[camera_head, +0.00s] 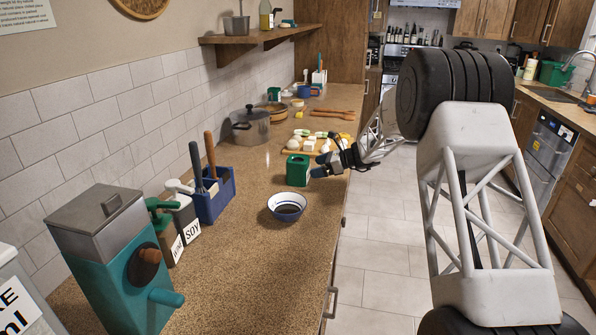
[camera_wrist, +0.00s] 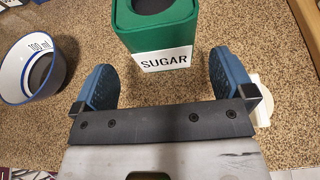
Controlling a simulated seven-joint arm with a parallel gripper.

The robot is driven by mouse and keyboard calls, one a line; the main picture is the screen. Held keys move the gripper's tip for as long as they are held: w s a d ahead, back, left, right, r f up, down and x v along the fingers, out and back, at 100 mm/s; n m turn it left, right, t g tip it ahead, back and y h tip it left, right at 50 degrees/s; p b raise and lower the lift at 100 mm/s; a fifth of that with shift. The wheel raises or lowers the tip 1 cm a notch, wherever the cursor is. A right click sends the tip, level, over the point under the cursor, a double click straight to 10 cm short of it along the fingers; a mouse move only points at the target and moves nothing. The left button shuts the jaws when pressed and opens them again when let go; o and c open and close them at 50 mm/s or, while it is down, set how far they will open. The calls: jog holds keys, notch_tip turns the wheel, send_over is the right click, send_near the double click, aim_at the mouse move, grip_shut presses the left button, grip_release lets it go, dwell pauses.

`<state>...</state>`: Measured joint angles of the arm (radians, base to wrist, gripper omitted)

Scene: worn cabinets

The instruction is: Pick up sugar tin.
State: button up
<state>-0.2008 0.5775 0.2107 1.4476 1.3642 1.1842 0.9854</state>
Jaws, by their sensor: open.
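The sugar tin (camera_head: 297,170) is a green square tin on the counter, just left of my gripper in the head view. In the wrist view the sugar tin (camera_wrist: 158,34) stands upright at the top middle, with a white SUGAR label facing me and a dark round opening in its top. My gripper (camera_head: 316,172) reaches in from the right over the counter. Its blue fingers (camera_wrist: 160,75) are spread apart, with the tin beyond and between their tips. Nothing is held.
A white bowl with a dark blue outside (camera_head: 287,207) stands close in front of the tin. Behind it is a board with pale food pieces (camera_head: 318,146). A blue utensil caddy (camera_head: 214,197), soy bottle (camera_head: 184,218) and teal grinder (camera_head: 115,262) stand to the left.

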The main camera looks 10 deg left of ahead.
aim_at(308, 168)
jog(key=shift+x, duration=0.75)
jog(key=shift+a, duration=0.1)
jog(key=shift+x, duration=2.55)
jog(key=shift+f, duration=0.15)
jog(key=shift+c, duration=0.2)
jog(key=c, duration=0.8)
jog(key=shift+r, duration=0.25)
jog(key=shift+r, duration=4.75)
